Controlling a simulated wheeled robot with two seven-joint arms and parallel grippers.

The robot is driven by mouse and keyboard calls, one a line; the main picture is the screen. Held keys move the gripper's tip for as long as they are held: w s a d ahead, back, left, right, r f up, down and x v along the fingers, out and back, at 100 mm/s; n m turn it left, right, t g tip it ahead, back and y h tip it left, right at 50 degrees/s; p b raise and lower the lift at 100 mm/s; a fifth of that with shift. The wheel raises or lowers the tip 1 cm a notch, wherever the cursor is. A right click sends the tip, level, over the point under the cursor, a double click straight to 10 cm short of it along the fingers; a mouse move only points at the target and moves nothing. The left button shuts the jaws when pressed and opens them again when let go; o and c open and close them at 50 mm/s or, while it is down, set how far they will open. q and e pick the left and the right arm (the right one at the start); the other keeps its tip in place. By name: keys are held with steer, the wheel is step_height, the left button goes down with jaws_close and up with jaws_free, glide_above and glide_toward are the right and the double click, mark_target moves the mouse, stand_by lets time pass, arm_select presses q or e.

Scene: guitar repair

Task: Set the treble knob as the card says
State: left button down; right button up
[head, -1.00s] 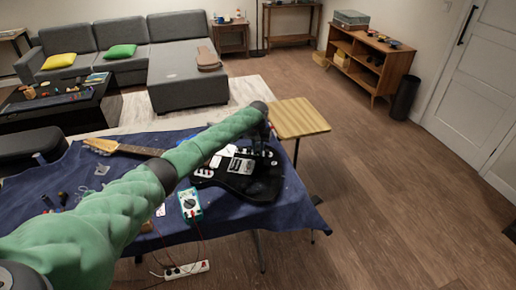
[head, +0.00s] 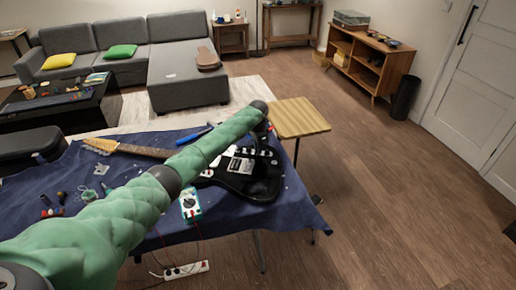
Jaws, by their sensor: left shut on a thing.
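A black electric guitar (head: 259,187) lies on the blue-covered bench, its neck pointing left. My left arm reaches across it, and my left gripper (head: 264,148) is low over the far right part of the body, where the small knobs are. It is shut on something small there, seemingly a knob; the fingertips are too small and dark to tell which. The treble knob and its setting cannot be made out. My right gripper is not in view.
A teal multimeter (head: 190,204) with leads is in front of the guitar. Small tools and parts lie on the blue cloth (head: 215,222) at left. A power strip (head: 186,270) is on the floor. A wooden stand (head: 300,118) is beyond the bench; floor at right is clear.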

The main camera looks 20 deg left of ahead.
arm_select(q)
steer(key=shift+m, duration=0.6)
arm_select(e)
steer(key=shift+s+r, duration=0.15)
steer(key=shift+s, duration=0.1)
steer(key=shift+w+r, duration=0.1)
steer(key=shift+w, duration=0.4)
arm_select(q)
steer(key=c, duration=1.5)
jaws_free()
steer(key=shift+c, duration=0.2)
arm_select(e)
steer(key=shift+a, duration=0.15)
